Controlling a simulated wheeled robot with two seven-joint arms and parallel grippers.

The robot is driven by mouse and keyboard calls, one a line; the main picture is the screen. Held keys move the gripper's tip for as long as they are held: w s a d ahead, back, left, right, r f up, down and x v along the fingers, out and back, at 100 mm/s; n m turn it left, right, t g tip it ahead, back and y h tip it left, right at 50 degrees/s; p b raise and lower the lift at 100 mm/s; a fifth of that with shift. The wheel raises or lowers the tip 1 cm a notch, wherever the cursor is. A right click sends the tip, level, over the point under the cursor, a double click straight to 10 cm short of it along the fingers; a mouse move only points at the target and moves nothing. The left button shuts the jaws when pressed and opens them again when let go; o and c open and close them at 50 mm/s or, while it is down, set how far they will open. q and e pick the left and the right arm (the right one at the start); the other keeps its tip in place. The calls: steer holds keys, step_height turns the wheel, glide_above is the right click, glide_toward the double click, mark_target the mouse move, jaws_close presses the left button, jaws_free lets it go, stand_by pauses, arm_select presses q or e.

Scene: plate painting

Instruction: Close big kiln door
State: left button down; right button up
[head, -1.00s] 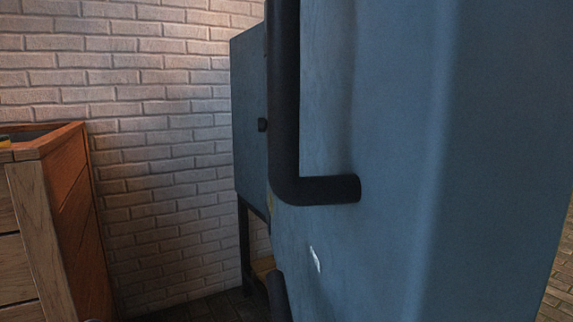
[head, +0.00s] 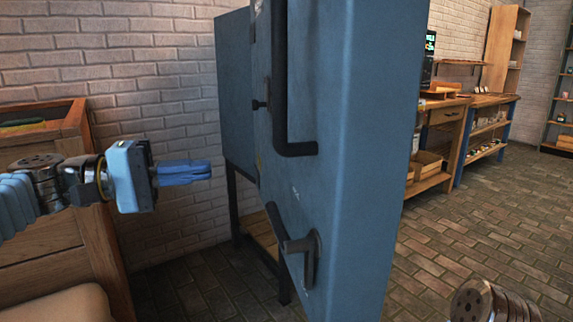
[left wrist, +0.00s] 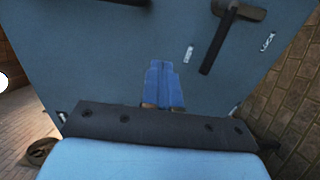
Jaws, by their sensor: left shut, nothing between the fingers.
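The big kiln's blue door (head: 365,150) stands open, jutting from the blue kiln body (head: 232,95) toward me. Its face carries a long black bar handle (head: 281,90) and a lower black latch handle (head: 310,262). My left gripper (head: 210,170) is shut and empty, to the left of the door face and apart from it in the head view. In the left wrist view, the blue fingers (left wrist: 165,68) point toward the door face (left wrist: 105,60), with a black latch handle (left wrist: 218,45) up and to the right. My right gripper is out of view.
A wooden crate (head: 75,140) stands at the left, behind my left arm. A brick wall (head: 140,60) is behind it. Wooden workbenches (head: 455,115) and shelves (head: 508,45) stand at the far right.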

mark_target(303, 161)
arm_select(q)
steer(key=p+x, duration=0.1)
steer(key=x, duration=1.3)
